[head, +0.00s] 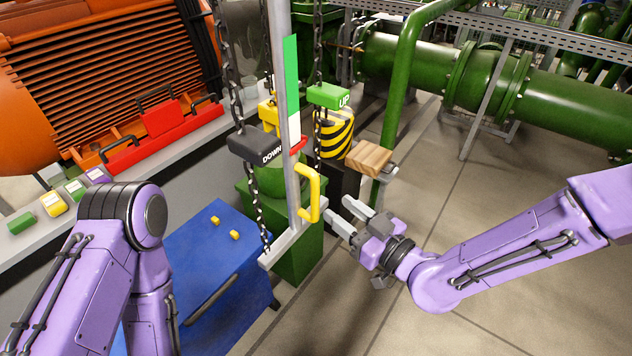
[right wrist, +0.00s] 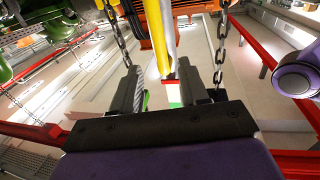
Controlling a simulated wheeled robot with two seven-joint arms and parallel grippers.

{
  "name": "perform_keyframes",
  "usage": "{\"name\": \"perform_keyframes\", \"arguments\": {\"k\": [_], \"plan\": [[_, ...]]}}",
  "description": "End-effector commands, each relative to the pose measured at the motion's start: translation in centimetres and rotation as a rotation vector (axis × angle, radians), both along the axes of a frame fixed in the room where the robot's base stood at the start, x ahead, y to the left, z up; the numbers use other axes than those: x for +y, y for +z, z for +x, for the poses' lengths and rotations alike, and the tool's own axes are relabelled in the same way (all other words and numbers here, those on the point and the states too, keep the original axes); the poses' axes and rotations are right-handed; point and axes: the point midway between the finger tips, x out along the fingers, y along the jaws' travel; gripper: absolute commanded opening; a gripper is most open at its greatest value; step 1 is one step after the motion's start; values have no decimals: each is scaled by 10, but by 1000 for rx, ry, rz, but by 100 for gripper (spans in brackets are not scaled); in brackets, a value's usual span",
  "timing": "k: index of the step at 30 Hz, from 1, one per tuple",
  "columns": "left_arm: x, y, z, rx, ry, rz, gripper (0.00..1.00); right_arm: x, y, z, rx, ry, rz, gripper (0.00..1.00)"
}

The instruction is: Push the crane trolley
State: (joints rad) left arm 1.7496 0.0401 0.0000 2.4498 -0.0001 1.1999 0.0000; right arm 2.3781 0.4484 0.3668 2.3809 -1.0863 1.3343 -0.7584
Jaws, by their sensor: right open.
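A grey upright post (head: 281,70) hangs or stands in the middle of the head view, with a green, white and red strip and a yellow handle (head: 314,190) on its side. I take it as part of the crane trolley; its top is out of view. My right gripper (head: 342,212) is open and empty, just right of the handle's lower part, with its fingers towards it. In the right wrist view the yellow handle (right wrist: 158,35) shows beyond and between the open fingers. My left arm bends in at the left, but its gripper is not visible.
Chains carry a black DOWN block (head: 262,145) and a green UP block (head: 328,96) beside the post. A striped yellow-black hook block (head: 336,132) and a wooden block (head: 370,158) are behind. A blue cabinet (head: 215,270) stands below left. Floor at right is clear.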

Motion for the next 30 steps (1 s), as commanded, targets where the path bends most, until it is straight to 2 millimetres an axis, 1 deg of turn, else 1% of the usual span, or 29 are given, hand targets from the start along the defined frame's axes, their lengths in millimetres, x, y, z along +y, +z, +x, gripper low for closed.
{"name": "perform_keyframes", "arguments": {"k": [1,6,10,15,21,22,23,24,26,30], "plan": [[0,7,0,0,0,0,43,8,3,7,2,1,-1,44],[0,21,0,0,0,0,43,34,2,36,5,0,-1,44],[0,27,0,0,0,0,43,49,1,52,5,-1,-1,44],[0,29,0,0,0,0,43,57,-1,61,7,-2,2,44],[0,29,0,0,0,0,43,57,-2,62,7,-2,2,44],[0,29,0,0,0,0,43,57,-2,62,7,-2,2,41],[0,29,0,0,0,0,43,57,-2,62,7,-2,2,31],[0,29,0,0,0,0,43,57,-2,62,7,-2,2,18],[0,29,0,0,0,0,43,57,-2,62,7,-2,2,0],[0,29,0,0,0,0,43,57,-2,62,7,-2,2,0]]}}
